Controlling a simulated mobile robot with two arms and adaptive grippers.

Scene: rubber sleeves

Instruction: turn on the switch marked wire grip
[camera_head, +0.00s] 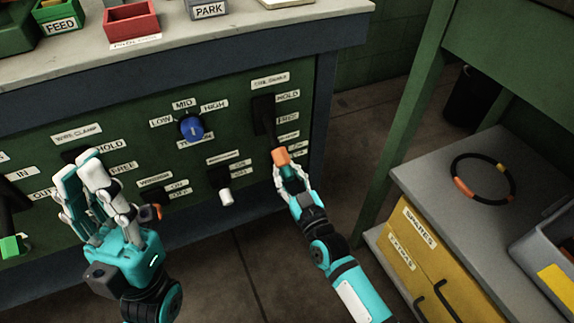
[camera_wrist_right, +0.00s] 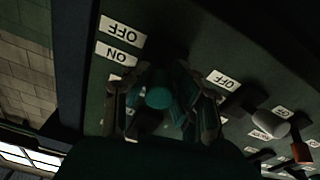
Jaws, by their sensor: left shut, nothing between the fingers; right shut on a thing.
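My right gripper (camera_head: 290,180) is low at the panel's right side, just under an orange-ended black lever (camera_head: 280,156). In the right wrist view it (camera_wrist_right: 163,105) is shut around a teal round-ended handle (camera_wrist_right: 158,97). An upside-down ON label (camera_wrist_right: 118,54) and OFF label (camera_wrist_right: 121,29) stand beside that handle. The gripper hides this switch in the head view, and I cannot read its name label. My left gripper (camera_head: 82,170) is shut and empty, fingers up, in front of the WIRE CLAMP switch (camera_head: 74,155), which it partly hides.
The green panel (camera_head: 240,120) also carries a blue tension knob (camera_head: 192,127), a white-tipped switch (camera_head: 225,195) and an orange-tipped switch (camera_head: 155,211). At right, a grey-topped yellow drawer unit (camera_head: 428,258) bears a black ring (camera_head: 456,168) and a grey bin (camera_head: 545,250).

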